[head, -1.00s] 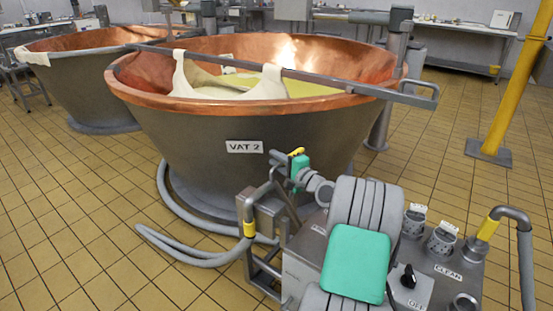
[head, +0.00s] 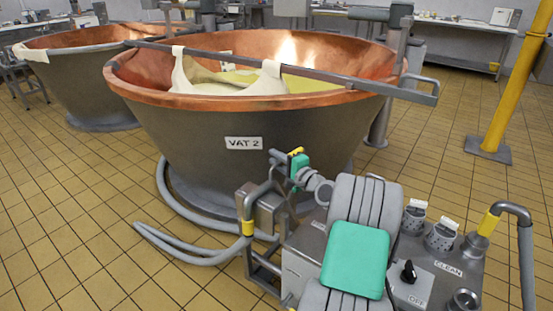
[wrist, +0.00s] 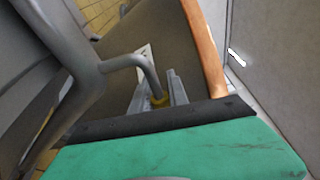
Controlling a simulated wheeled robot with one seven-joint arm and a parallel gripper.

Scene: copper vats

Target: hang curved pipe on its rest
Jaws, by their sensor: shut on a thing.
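My gripper (head: 296,156), at the end of a green-padded wrist, is in front of Vat 2. In the wrist view its grey fingers (wrist: 160,92) are closed around a yellow-banded part of the curved pipe (wrist: 128,63), a bent grey tube. In the head view the grey curved pipe (head: 262,188) shows beside my gripper, over a steel box stand (head: 268,216). A yellow band (head: 248,228) sits lower down, by a hose. My wrist partly hides the join. I cannot tell which part is the rest, or whether the pipe touches it.
Copper-rimmed Vat 2 (head: 245,170) stands just behind, with a metal bar (head: 330,77) across it. A grey hose (head: 185,255) loops on the tiled floor. At right is a unit marked CLEAN (head: 450,280), with another yellow-banded bent pipe (head: 512,211).

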